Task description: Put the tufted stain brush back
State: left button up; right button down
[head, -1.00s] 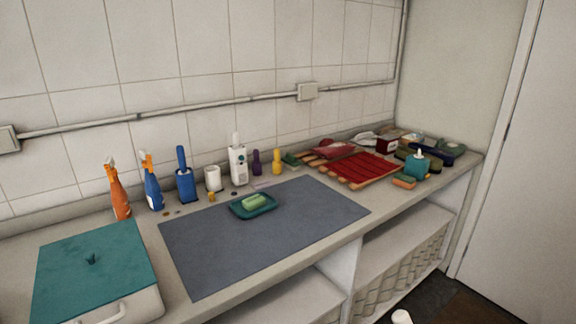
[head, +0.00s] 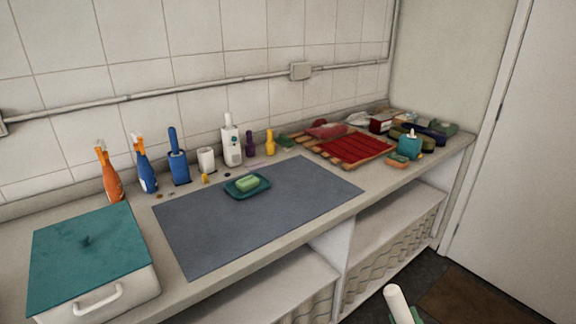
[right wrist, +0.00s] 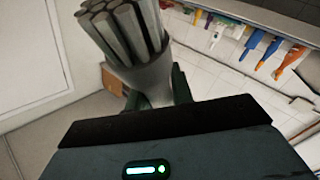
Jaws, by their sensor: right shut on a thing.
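The tufted stain brush is in my right gripper. In the right wrist view its thick grey tufts (right wrist: 120,30) stick out of a grey ferrule (right wrist: 145,78) between the dark green fingers (right wrist: 155,92). In the head view a white rod-like part of the brush (head: 398,303) rises at the bottom right, with a bit of the green right gripper (head: 408,319) at the frame edge. It is in front of the counter, apart from it. A white cup (head: 206,159) stands on the counter by the wall. My left gripper is out of view.
Spray bottles, orange (head: 109,175) and blue (head: 144,166), a blue holder (head: 179,167) and a white dispenser (head: 231,143) line the wall. A soap dish (head: 235,193) sits on the grey mat (head: 215,235), otherwise bare. A teal-lidded box (head: 97,290) stands left; a red rack (head: 330,159) stands right.

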jog(key=w+a+r+n+g+y, duration=0.2)
jog(key=a+r+n+y, duration=0.2)
jog(key=a, duration=0.3)
jog(key=w+a+r+n+g+y, duration=0.2)
jog(key=a+r+n+y, duration=0.2)
jog(key=a+r+y, duration=0.2)
jog(key=shift+a+y, duration=0.8)
jog(key=shift+a, duration=0.05)
jog(key=shift+a, duration=0.1)
jog(key=w+a+f+n+g+y, duration=0.4)
jog(key=f+g, duration=0.1)
jog(key=shift+n+g, duration=0.3)
jog(key=shift+g, duration=0.1)
jog(key=shift+a, duration=0.1)
